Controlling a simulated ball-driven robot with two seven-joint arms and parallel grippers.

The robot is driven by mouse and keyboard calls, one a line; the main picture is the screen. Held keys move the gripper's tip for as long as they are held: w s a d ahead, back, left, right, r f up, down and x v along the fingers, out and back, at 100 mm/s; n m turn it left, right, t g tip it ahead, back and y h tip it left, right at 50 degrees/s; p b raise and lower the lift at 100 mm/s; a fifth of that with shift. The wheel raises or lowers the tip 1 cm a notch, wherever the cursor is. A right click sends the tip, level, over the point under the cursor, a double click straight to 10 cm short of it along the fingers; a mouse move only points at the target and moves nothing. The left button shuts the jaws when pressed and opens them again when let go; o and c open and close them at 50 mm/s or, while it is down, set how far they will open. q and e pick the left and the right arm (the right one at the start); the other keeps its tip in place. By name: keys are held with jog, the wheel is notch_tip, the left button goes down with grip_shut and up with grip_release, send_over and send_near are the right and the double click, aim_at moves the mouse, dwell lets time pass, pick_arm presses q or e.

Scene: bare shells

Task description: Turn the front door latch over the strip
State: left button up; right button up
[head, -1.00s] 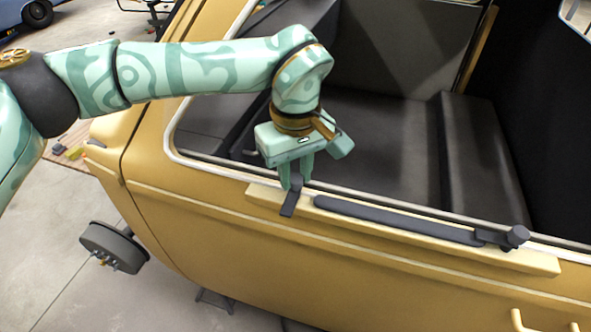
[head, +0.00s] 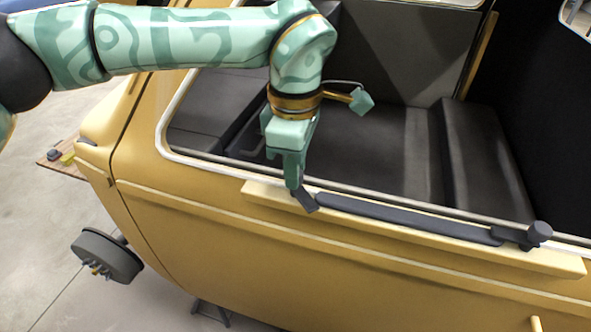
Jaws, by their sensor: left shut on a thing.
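The dark latch (head: 307,201) is a small flat lever at the left end of the pale ledge on the yellow body's side. Its free end points down and right, close to the left end of the long dark strip (head: 400,218); I cannot tell whether it overlaps the strip. My left gripper (head: 294,184) points down from above, seen edge-on, and is shut on the latch's upper part, hiding some of it. A second latch (head: 512,234) with a round knob lies across the strip's right end. My right gripper is not in view.
The pale ledge (head: 262,198) runs under the strip along the yellow body (head: 230,240). Above it is the open window with its light frame and a dark interior with seats (head: 375,150). A wheel hub (head: 107,257) sticks out at lower left.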

pick_arm(q)
jog(key=n+b, duration=0.2)
jog(key=n, duration=0.2)
jog(key=shift+n, duration=0.3)
jog(key=n+b, duration=0.1)
jog(key=n, duration=0.3)
jog(key=shift+b, duration=0.35)
jog(key=shift+r+n, duration=0.1)
jog(key=shift+n, duration=0.2)
jog(key=o, duration=1)
notch_tip(320, 180, up, 16)
jog(key=p, duration=0.1)
jog(key=shift+p, duration=0.35)
